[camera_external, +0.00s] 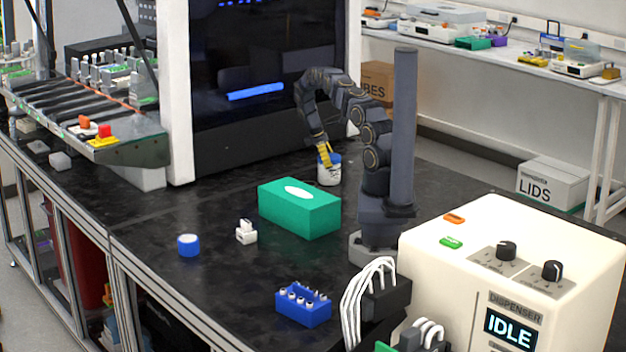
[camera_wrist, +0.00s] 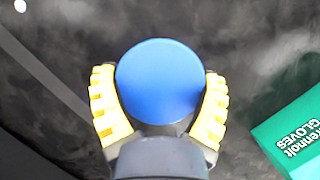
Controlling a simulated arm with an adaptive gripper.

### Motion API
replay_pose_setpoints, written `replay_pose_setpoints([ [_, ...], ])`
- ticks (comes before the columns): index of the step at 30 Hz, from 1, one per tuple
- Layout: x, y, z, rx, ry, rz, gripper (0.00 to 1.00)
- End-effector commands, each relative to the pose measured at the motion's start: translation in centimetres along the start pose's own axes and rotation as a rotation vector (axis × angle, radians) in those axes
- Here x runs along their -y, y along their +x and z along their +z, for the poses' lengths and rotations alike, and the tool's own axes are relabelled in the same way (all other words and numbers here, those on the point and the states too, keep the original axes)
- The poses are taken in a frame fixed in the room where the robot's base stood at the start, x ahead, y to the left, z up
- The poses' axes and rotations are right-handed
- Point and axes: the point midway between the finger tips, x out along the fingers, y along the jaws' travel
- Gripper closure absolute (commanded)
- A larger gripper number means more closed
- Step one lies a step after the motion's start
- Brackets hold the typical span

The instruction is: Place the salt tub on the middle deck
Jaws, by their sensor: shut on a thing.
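The tub (camera_external: 329,173) is white with a blue lid and stands upright on the black bench, behind the green glove box. In the wrist view its round blue lid (camera_wrist: 160,80) fills the middle. My gripper (camera_external: 326,156) reaches down to the tub from above. In the wrist view its yellow fingers (camera_wrist: 160,105) lie on both sides of the lid, shut on the tub. The tub's label is too small to read, and its base looks at or very near the bench top. I cannot tell which surface is the middle deck.
A green glove box (camera_external: 300,207) stands close in front of the tub. A blue-lidded round container (camera_external: 188,245), a small white item (camera_external: 246,232) and a blue rack (camera_external: 303,304) are on the bench. A large dark-fronted machine (camera_external: 265,90) stands behind, a cream dispenser (camera_external: 520,260) at front right.

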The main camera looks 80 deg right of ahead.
Motion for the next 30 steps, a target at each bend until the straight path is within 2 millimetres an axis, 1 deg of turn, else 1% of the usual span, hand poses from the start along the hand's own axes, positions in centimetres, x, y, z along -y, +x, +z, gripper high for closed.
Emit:
replay_pose_setpoints([
  [6,-0.1,0.0,0.0,0.0,0.001,0.002,0.57],
  [7,-0.1,0.1,-0.1,-0.001,0.001,0.001,0.2],
  [8,-0.1,0.1,0.0,-0.001,0.001,0.001,0.07],
  [9,-0.1,0.1,0.0,-0.001,0.001,0.001,0.0],
  [16,0.0,0.1,0.0,0.0,0.001,0.001,0.0],
  [20,-0.1,-0.8,0.0,-0.001,0.001,0.002,0.0],
  [23,-0.1,-2.4,0.0,-0.001,0.001,0.003,0.0],
  [30,-0.1,-7.8,0.0,-0.004,0.002,0.006,0.0],
])
